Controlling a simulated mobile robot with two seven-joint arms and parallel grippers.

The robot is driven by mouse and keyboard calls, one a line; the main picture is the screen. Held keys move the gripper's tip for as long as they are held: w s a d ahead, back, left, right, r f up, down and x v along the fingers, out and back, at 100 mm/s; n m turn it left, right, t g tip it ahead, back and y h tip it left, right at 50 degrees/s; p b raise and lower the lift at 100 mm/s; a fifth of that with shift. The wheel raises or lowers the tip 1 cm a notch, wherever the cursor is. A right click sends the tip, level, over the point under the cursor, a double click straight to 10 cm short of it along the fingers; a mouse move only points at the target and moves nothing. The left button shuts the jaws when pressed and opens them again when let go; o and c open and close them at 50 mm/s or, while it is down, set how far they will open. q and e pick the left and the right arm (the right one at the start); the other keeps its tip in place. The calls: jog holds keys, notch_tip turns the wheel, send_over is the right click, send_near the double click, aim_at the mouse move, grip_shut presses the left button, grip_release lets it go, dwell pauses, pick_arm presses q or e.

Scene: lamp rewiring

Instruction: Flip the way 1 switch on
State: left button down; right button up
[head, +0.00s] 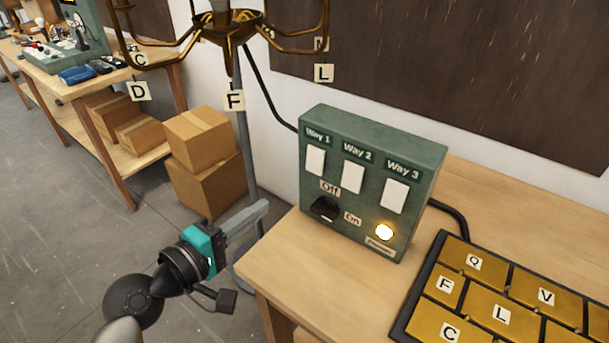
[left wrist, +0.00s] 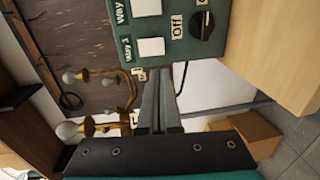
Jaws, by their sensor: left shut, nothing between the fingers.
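The green switch box (head: 375,130) stands on the wooden bench. The way 1 switch (head: 315,160) is a white plate under the "Way 1" label, leftmost of three; it also shows in the left wrist view (left wrist: 151,47). The way 2 switch (head: 353,176) and way 3 switch (head: 394,196) look alike. I cannot tell which way any of them is flipped. My left gripper (head: 262,209) is shut and empty, lower left of the box and apart from it; its fingers (left wrist: 160,82) point up in the left wrist view. My right gripper is not in view.
A black knob (head: 324,208) sits between "Off" and "On" labels, and a round lamp (head: 384,232) glows. A tray of lettered brass tiles (head: 490,300) lies at the right. A brass chandelier (head: 230,28) hangs at upper left. Cardboard boxes (head: 205,160) stand behind my gripper.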

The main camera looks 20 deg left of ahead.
aim_at(314, 170)
pick_arm(q)
jog(key=x, duration=1.4)
jog(key=shift+f, duration=0.1)
jog(key=shift+w+d+f+t+b, duration=0.15)
jog(key=shift+f+t+b, duration=0.15)
jog(key=shift+b, duration=0.55)
jog(key=shift+r, duration=0.3)
